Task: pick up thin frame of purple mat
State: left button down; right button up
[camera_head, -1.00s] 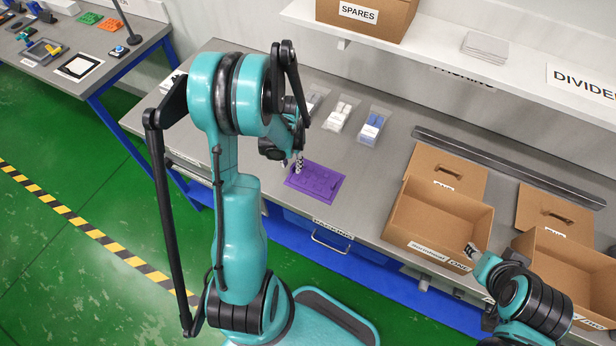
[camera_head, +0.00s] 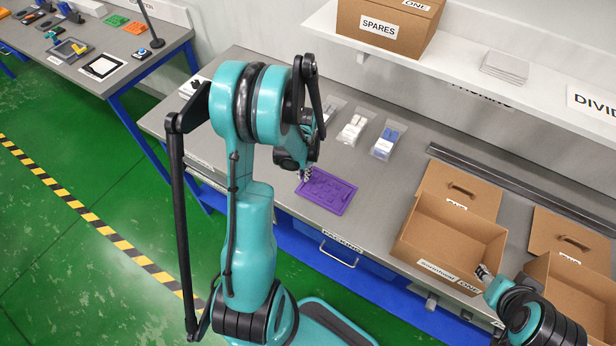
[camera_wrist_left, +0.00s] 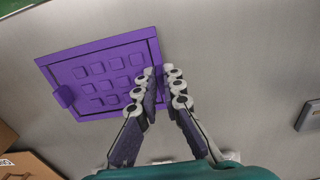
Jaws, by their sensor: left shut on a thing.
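The purple mat (camera_head: 327,192) lies flat on the grey bench, a rectangle with a thin raised frame and several raised squares inside. It also shows in the left wrist view (camera_wrist_left: 84,104). My left gripper (camera_head: 305,174) is at the mat's far left side in the head view. In the left wrist view its fingers (camera_wrist_left: 161,74) are close together on the thin frame at the mat's right edge. They hide a short part of that edge. My right gripper (camera_head: 483,272) is beside the front of an open cardboard box; its fingers are too small to read.
The open cardboard box (camera_head: 412,232) stands right of the mat, with another box (camera_head: 565,290) beyond it. Clear packets (camera_head: 387,139) lie behind the mat. A long dark bar (camera_head: 490,172) lies along the back. Bare bench surrounds the mat.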

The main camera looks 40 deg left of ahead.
pick_arm(q)
jog(key=r, duration=0.2)
jog(key=r+p, duration=0.1)
jog(key=r, duration=0.1)
jog(key=shift+w+d, duration=0.25)
jog(key=w+d+r+p, duration=0.4)
jog(key=w+d+r, duration=0.3)
jog(key=r, duration=0.4)
jog(key=shift+w+r+p, duration=0.25)
jog(key=shift+w+p, duration=0.1)
jog(key=shift+w, duration=0.3)
jog(key=shift+d+f, duration=0.1)
